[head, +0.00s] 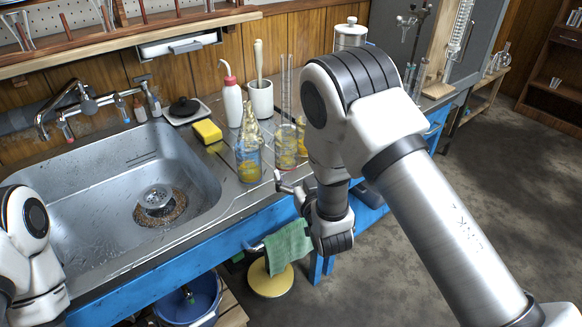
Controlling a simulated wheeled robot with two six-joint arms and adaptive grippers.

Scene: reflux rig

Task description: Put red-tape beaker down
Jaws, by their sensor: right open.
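A glass beaker with yellowish contents (285,148) stands upright on the counter right of the sink, with a glass rod or tube rising from it. A trace of red shows low on it, so it appears to be the red-tape beaker; my right arm partly hides its right side. My right gripper (284,184) is open, just in front of this beaker at the counter's front edge. No object shows between its fingers. Of my left arm only a link shows at the lower left; its gripper is out of the picture.
Another glass vessel with a bluish band (248,160) stands close to the left. A white wash bottle (232,104), a white pot (261,98) and a yellow sponge (208,131) are behind. The sink (190,180) lies left; a green towel (288,248) hangs below.

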